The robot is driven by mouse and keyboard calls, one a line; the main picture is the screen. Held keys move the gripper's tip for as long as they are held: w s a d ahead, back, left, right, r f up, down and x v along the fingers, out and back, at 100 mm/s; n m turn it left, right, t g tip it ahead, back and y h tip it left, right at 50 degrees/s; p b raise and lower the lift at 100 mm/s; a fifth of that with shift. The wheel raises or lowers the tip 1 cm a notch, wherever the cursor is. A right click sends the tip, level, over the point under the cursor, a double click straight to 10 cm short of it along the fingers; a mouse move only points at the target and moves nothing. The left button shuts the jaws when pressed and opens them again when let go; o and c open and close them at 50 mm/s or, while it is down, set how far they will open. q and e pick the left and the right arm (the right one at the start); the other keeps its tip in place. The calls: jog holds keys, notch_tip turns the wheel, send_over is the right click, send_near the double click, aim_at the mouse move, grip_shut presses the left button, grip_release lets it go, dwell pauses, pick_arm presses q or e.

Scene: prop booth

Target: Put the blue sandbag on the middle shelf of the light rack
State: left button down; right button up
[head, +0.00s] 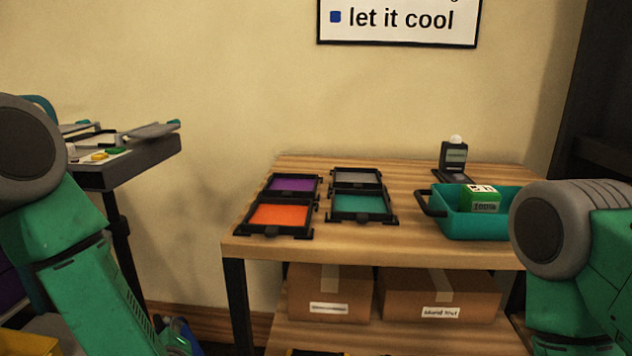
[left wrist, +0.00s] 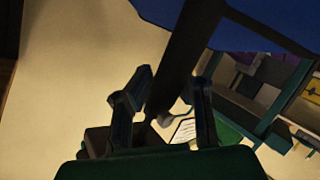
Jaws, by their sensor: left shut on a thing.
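My left gripper (left wrist: 168,98) is shut on the dark strap (left wrist: 185,50) of the blue sandbag (left wrist: 272,18). In the left wrist view the strap runs between the two fingers, and the blue cloth fills the top edge, partly cut off. In the head view the gripper is low at the left, mostly hidden behind my left forearm, with a bit of blue beside it at the bottom edge. My right arm is at the right of the head view; its gripper is out of sight. I cannot clearly make out the light rack's middle shelf.
A wooden table (head: 400,243) holds several coloured filter frames (head: 278,216), a teal tray (head: 465,224) with a green box (head: 482,198), and a small meter (head: 453,158). Cardboard boxes (head: 440,295) stand on its lower shelf. A dark console stand (head: 135,163) is at the left.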

pick_arm(q)
jog(key=s+d+m+h, duration=0.1)
jog(key=s+d+r+m+t+h, duration=0.1)
jog(key=d+m+h, duration=0.1)
jog(key=s+d+r+m+h, duration=0.1)
jog(key=d, duration=0.1)
jog(key=shift+s+t+h, duration=0.1)
jog(key=shift+t+h, duration=0.3)
jog(key=shift+s+d+r+m+h, duration=0.1)
jog(key=shift+s+d+m+h, duration=0.1)
jog(key=shift+s+m+h, duration=0.85)
notch_tip(320, 180, up, 13)
jog(key=d+p, duration=0.1)
jog(key=p, duration=1.1)
jog(key=shift+f, duration=0.2)
pick_arm(e)
notch_tip(320, 180, up, 12)
jog(key=shift+d, duration=0.45)
